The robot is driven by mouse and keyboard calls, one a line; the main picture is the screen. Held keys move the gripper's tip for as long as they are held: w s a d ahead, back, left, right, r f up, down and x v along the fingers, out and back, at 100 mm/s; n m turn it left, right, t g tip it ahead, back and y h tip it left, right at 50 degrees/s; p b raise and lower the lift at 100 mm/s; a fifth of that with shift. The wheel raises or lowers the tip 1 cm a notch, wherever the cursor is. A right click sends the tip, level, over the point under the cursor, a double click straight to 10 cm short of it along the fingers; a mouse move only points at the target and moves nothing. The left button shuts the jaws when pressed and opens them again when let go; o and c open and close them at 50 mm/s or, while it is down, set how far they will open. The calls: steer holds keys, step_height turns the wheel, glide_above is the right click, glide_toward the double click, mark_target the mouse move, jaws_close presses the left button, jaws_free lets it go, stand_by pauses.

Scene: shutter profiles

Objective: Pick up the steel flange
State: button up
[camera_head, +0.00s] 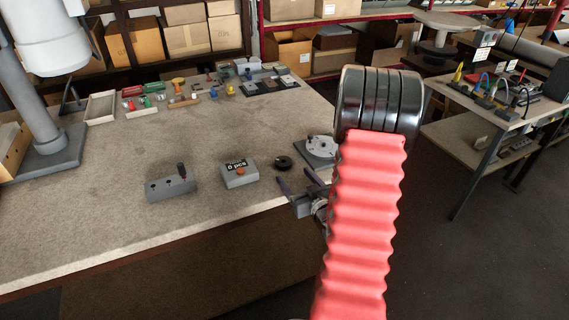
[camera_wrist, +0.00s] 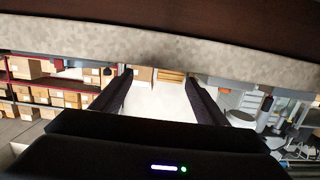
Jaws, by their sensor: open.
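A round light-grey metal part with holes, apparently the steel flange (camera_head: 322,146), rests on a dark square base near the right edge of the workbench in the head view. It is not recognisable in the wrist view. My red arm link covers the area just right of the flange. The wrist view shows the two dark fingers (camera_wrist: 157,76) spread apart with nothing between them.
A black ring (camera_head: 283,162) lies left of the flange. A grey counter box (camera_head: 239,174) and a grey block with a dark knob (camera_head: 171,188) stand farther left. Small parts and trays fill the bench's back. The workbench (camera_head: 90,225) is clear at front left.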

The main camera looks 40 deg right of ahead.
mark_target(285, 163)
steer(key=shift+x, duration=1.85)
steer(key=shift+d+x, duration=0.15)
steer(key=shift+x, duration=1.15)
steer(key=shift+d+x, duration=0.15)
steer(key=shift+x, duration=1.2)
steer(key=shift+s+r, duration=0.1)
steer(key=shift+s, duration=0.05)
steer(key=shift+c, duration=0.4)
steer(key=c, duration=1.4)
steer(key=shift+o, duration=0.2)
steer(key=shift+r, duration=0.1)
